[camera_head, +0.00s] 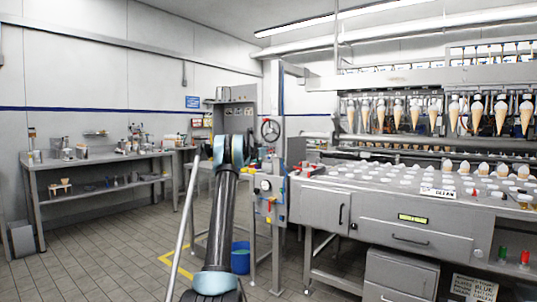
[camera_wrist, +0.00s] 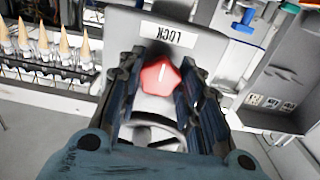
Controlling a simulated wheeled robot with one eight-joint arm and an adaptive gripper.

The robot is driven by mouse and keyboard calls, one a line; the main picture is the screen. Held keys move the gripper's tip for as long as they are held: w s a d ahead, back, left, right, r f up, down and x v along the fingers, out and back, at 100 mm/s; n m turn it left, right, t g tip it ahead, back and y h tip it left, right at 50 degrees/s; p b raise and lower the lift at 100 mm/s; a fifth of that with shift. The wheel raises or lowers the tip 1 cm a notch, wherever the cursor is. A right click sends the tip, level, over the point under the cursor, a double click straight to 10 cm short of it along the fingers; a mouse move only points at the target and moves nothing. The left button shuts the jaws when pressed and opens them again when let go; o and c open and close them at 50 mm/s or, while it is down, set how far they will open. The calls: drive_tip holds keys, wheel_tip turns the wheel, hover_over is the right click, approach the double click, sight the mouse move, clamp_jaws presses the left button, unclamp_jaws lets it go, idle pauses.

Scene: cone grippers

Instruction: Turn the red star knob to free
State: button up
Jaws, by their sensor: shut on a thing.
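In the wrist view the red star knob (camera_wrist: 160,77) sits on a grey plate (camera_wrist: 205,45), with a short white mark on its face. A white label reading LOCK (camera_wrist: 168,34) appears upside down just above the knob; the white mark points roughly towards it. My gripper (camera_wrist: 162,62) has its dark fingers on both sides of the knob and is shut on it. In the head view my arm's dark link rises in the middle; my gripper and the knob cannot be made out there.
The cone machine (camera_head: 400,215) fills the right side, with hanging cones above. A control panel (camera_head: 268,195) stands beside my arm, below a handwheel (camera_head: 270,130). A blue bucket (camera_head: 240,257) is on the floor. A workbench (camera_head: 100,162) stands left; the floor between is clear.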

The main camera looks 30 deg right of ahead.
drive_tip(key=shift+n, duration=0.3)
drive_tip(key=n, duration=1.2)
drive_tip(key=shift+w+a+n, duration=0.1)
drive_tip(key=shift+a+n, duration=0.05)
drive_tip(key=shift+n, duration=0.15)
drive_tip(key=shift+a+n, duration=0.1)
drive_tip(key=shift+n, duration=2.2)
drive_tip(key=o, duration=1.1)
drive_tip(key=shift+w+f, duration=0.1)
